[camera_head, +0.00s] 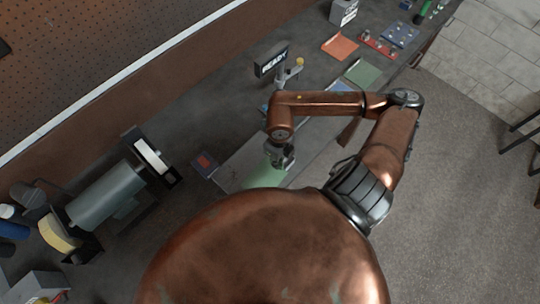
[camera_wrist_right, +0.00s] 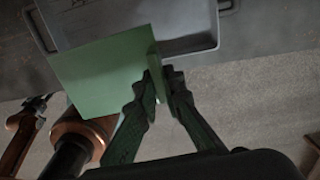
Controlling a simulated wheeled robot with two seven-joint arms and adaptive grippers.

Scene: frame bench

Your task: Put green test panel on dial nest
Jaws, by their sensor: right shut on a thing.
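The green test panel (camera_wrist_right: 100,68) is a flat square plate. My right gripper (camera_wrist_right: 162,80) is shut on its edge in the right wrist view. The panel (camera_head: 264,174) also shows in the head view, below my right gripper (camera_head: 278,158) and partly behind my copper body. In the wrist view the panel overlaps a grey shallow tray-like fixture (camera_wrist_right: 190,46) with a raised rim. I cannot tell whether they touch, or whether this fixture is the dial nest. My left gripper is not in view.
A post with a READY display (camera_head: 271,61) stands on the bench behind my right arm. A grinder-like machine (camera_head: 108,192) is at left. An orange sheet (camera_head: 340,46) and a green pad (camera_head: 362,74) lie at upper right. The floor (camera_head: 465,200) at right is open.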

